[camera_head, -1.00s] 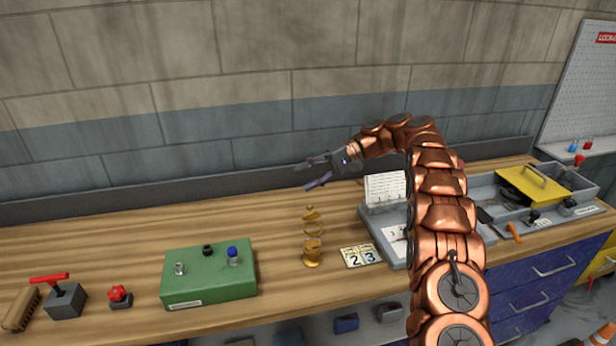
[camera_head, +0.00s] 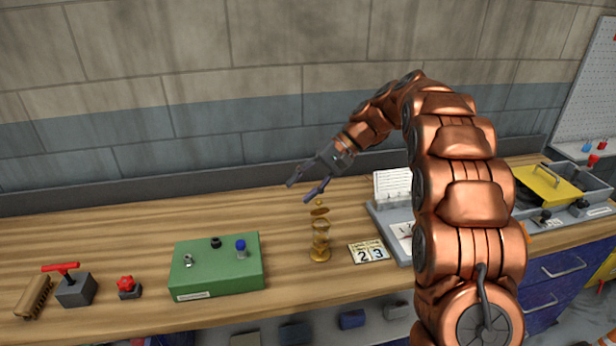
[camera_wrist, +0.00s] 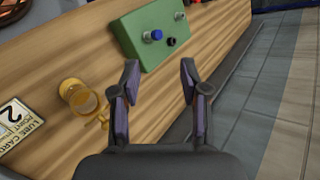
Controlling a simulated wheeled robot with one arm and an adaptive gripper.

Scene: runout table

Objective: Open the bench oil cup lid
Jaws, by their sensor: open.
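The bench oil cup (camera_head: 320,242) stands upright on the wooden bench, with a brass base and a clear, amber-tinted body. Its brass lid (camera_head: 319,211) with a small knob shows at the top; I cannot tell whether it sits on the rim. My gripper (camera_head: 304,190) is open and empty, just above and left of the lid in the head view, apart from it. In the wrist view the cup (camera_wrist: 78,96) lies left of the open fingers (camera_wrist: 158,75), with the knob nearest the left finger.
A green box (camera_head: 216,268) with knobs stands left of the cup. A number card (camera_head: 368,252) lies close on its right. A grey tray (camera_head: 382,219) is farther right, partly behind my arm. A red-handled block (camera_head: 75,290), red knob (camera_head: 127,287) and brush (camera_head: 33,297) are at left.

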